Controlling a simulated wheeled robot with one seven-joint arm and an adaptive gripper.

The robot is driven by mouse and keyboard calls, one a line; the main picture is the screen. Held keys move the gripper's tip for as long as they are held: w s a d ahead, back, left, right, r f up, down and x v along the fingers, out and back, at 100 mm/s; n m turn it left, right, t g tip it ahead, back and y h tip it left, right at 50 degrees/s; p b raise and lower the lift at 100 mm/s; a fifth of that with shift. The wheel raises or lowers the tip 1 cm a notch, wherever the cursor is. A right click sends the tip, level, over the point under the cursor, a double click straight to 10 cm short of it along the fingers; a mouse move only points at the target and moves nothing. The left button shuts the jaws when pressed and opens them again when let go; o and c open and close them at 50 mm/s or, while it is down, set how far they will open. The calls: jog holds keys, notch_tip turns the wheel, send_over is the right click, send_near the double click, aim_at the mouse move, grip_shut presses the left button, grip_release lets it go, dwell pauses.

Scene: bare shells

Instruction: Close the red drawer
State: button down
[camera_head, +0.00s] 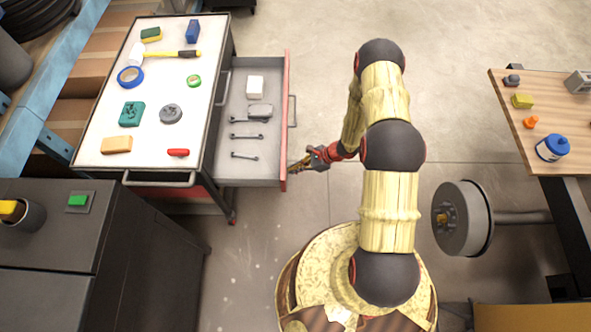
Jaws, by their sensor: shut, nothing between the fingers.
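The red drawer (287,75) is pulled out to the right of a tool cart (150,80). Its red front panel has a grey handle on its outer side. Inside the drawer are a white block (255,85), a grey item (260,111) and several wrenches (245,136). My gripper (293,168) is at the near end of the red front panel, on its outer side. It is shut and holds nothing. I cannot tell whether its tips touch the panel.
The cart top holds a hammer (170,54), tape rolls and other small items. A dark cabinet (110,250) stands at the near left. The floor beyond the drawer is clear.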

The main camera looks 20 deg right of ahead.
jog(key=w+a+b, duration=0.2)
jog(key=w+a, duration=0.1)
jog(key=a, duration=0.7)
jog(key=w+a+b, duration=0.2)
jog(key=w+a, duration=0.1)
jog(key=a, duration=0.6)
jog(key=w+a+b, duration=0.2)
jog(key=w+a, duration=0.1)
jog(key=a, duration=0.7)
jog(key=shift+w+a, duration=0.3)
